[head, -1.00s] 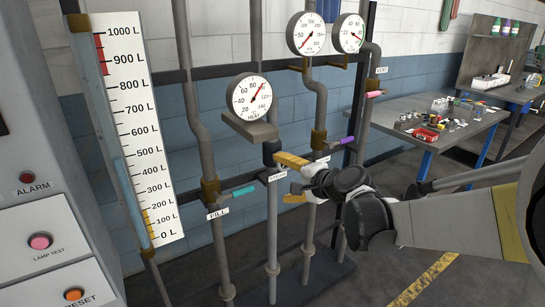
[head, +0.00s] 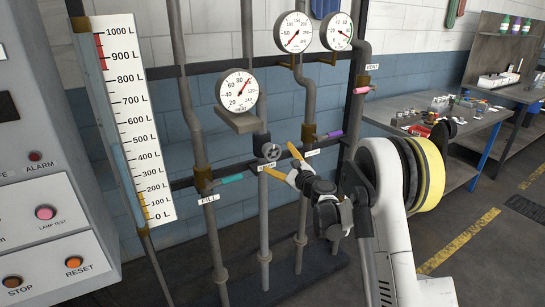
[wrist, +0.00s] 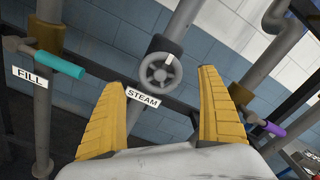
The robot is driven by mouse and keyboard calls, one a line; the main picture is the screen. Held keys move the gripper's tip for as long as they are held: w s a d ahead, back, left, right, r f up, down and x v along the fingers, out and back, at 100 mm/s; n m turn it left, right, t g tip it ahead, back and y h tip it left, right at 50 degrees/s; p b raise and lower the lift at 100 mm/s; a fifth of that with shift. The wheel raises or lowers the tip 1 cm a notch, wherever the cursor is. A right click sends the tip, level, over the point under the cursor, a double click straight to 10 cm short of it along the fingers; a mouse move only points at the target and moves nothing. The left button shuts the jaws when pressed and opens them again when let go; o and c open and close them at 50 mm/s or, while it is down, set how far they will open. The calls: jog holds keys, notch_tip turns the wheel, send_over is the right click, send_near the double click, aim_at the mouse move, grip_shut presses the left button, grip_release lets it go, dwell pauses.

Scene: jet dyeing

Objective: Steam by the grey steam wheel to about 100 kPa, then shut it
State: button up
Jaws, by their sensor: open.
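The grey steam wheel (head: 270,152) sits on the steam pipe below a bracketed dial. It also shows in the wrist view (wrist: 160,73), with a pale mark at its upper right and the STEAM label (wrist: 142,97) below. My gripper (head: 279,157) is open and empty, its yellow fingers facing the wheel. In the wrist view the fingers stand on either side below the wheel, apparently apart from it. The dial above it (head: 238,92) reads HEAT, its red needle pointing up and right. Two more dials (head: 294,33) (head: 336,31) hang higher; their units are too small to read.
A teal FILL handle (head: 231,179) is left of the wheel; a purple handle (head: 331,134) is to its right. A pink handle (head: 362,90) is by the vent label. The level scale (head: 132,120) and control panel (head: 45,215) are at left, a cluttered bench (head: 470,126) at right.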

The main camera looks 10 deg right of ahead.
aim_at(274, 154)
jog(key=shift+b+x, duration=0.45)
jog(key=shift+x, duration=1.85)
jog(key=c, duration=1.2)
